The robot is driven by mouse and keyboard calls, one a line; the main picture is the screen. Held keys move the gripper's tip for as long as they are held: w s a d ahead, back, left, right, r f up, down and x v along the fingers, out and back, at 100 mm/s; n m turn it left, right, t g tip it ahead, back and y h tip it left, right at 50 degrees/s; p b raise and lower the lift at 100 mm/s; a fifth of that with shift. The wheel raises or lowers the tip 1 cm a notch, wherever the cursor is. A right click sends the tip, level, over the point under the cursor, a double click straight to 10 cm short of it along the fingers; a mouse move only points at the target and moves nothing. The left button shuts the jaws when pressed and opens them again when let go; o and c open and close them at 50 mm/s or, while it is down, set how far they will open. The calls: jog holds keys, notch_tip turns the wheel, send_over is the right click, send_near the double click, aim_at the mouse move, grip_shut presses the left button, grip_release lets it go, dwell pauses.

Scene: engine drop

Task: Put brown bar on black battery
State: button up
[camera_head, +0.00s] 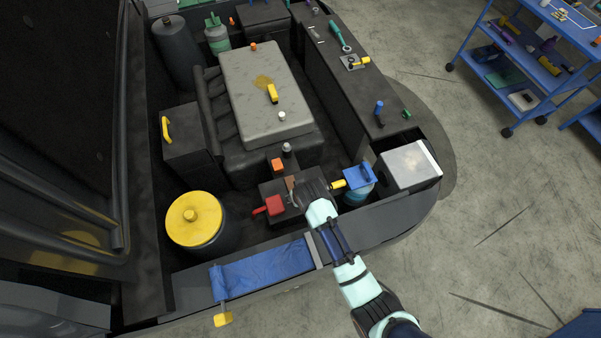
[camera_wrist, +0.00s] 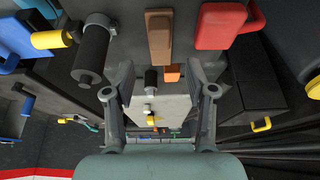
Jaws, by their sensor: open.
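The brown bar (camera_head: 291,183) shows as a small brown piece at the top of the black battery (camera_head: 267,188), just left of my gripper (camera_head: 303,194). In the wrist view the brown bar (camera_wrist: 159,38) is upright in the picture, at top centre, beyond the fingertips. My gripper (camera_wrist: 160,90) is open, with nothing between its fingers. I cannot tell whether the bar rests flat on the battery. My gripper hides part of the battery in the head view.
A red block (camera_head: 270,206) sits at the battery's left, an orange cap (camera_head: 277,165) behind it. A blue-topped container (camera_head: 359,177) with a yellow piece stands right. The grey engine cover (camera_head: 265,95) lies behind, a yellow-lidded drum (camera_head: 194,219) left.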

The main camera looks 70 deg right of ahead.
jog(key=v, duration=0.4)
dwell(0.3)
